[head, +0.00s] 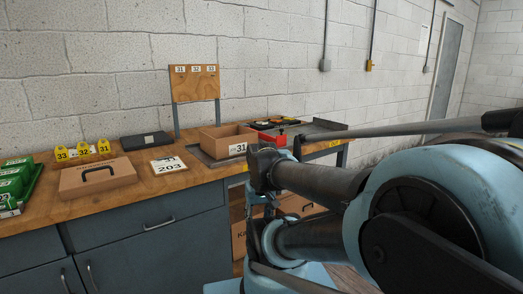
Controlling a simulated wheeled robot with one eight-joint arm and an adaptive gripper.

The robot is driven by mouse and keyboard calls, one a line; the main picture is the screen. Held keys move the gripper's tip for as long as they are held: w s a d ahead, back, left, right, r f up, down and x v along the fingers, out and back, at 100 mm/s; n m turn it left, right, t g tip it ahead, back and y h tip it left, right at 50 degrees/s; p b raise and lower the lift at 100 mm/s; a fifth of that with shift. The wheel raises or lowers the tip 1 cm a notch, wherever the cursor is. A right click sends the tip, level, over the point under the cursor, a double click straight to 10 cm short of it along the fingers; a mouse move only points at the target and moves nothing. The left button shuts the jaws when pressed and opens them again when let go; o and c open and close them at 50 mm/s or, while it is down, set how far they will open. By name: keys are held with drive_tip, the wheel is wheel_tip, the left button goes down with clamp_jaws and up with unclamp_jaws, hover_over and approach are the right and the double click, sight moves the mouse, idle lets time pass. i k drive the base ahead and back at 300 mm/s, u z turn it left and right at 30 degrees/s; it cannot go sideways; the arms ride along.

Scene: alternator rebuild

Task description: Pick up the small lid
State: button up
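A brown lid-like piece with a black arched handle (97,178) lies on the wooden workbench (130,205) at the left; I cannot tell for sure that it is the small lid. An open brown box marked 31 (222,144) stands further right on a grey tray. My arm fills the right foreground, its links reaching toward the bench front. I cannot make out my gripper's fingers in this view. The brown piece lies well to the left of my arm, with nothing touching it.
A card marked 203 (168,165) and a dark flat case (145,141) lie mid-bench. Yellow tags 33, 32, 31 (83,149) stand behind the brown piece. Green boxes (14,178) sit at far left. A red item (273,138) is behind my arm. Cartons (300,205) are below.

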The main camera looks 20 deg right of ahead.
sight(81, 181)
drive_tip(key=u, duration=1.3)
